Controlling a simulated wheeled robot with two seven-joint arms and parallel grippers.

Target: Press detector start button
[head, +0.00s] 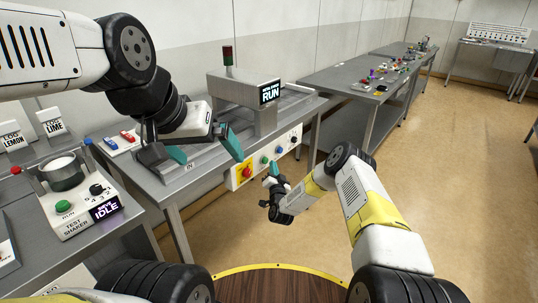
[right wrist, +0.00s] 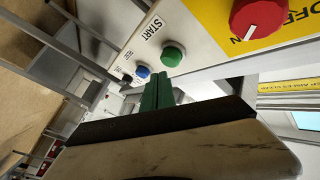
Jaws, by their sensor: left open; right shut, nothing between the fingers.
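The detector (head: 246,92) is a grey hood over a conveyor, and its screen (head: 270,92) reads RUN. On its front panel, the green start button (head: 265,160) sits between a red knob and a blue button. In the right wrist view, the green button (right wrist: 173,55) is beside the START label. My right gripper (head: 273,171) is shut and empty, just in front of the panel near the green button. Its teal fingertips (right wrist: 158,92) appear just below the button; I cannot tell whether they touch it. My left gripper (head: 204,150) is open and empty over the conveyor's near end.
The red knob (head: 247,172) on yellow is left of the green button, and the blue button (head: 278,149) is right of it. The test shaker (head: 75,200) at left reads IDLE. A bench (head: 345,82) with small items stands behind. The floor at right is clear.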

